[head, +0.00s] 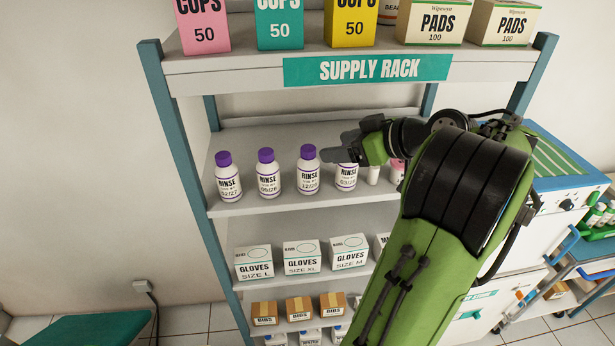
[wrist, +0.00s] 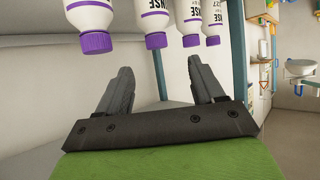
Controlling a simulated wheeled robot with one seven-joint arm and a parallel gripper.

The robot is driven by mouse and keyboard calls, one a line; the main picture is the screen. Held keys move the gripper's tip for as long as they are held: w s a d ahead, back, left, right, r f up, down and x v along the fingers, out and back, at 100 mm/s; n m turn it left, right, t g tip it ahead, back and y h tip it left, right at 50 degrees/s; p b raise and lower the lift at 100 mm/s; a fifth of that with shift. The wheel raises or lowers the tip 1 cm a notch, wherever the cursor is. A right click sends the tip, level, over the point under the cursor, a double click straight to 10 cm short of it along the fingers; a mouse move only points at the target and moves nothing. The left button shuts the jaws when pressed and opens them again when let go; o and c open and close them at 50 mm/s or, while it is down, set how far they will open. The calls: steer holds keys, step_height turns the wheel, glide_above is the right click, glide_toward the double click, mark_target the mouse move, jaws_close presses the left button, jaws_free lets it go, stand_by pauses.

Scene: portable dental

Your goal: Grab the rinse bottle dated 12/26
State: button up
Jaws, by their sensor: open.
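The rinse bottle that appears dated 12/26 (head: 309,176) stands upright on the rack's second shelf, white with a purple cap, third from the left. Left of it stand bottles reading 02/27 (head: 228,184) and 09/26 (head: 268,181). Right of it is one reading 03/2-something (head: 346,178), its last digit unclear and its top hidden by my gripper. My gripper (head: 340,153) is open and empty, its fingers pointing left near cap height. In the wrist view my gripper (wrist: 160,68) has nothing between its fingers; the row of bottles (wrist: 152,15) hangs cap-down along the top edge.
The shelf (head: 240,205) holds a few items behind my arm. Above is a board marked SUPPLY RACK (head: 368,69) with boxes over it. Glove boxes (head: 301,259) stand on the shelf below. A blue rack post (head: 183,150) bounds the left side.

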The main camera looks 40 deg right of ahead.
mark_target(311, 149)
steer(key=b+x, duration=0.1)
steer(key=x, duration=0.2)
steer(key=shift+w+f, duration=0.1)
steer(key=shift+f, duration=0.2)
steer(key=x, duration=0.5)
steer(key=shift+w+d+r, duration=0.1)
steer(key=shift+w+d, duration=0.15)
steer(key=shift+w, duration=0.05)
steer(key=shift+s, duration=0.15)
steer(key=shift+c, duration=1.2)
jaws_close()
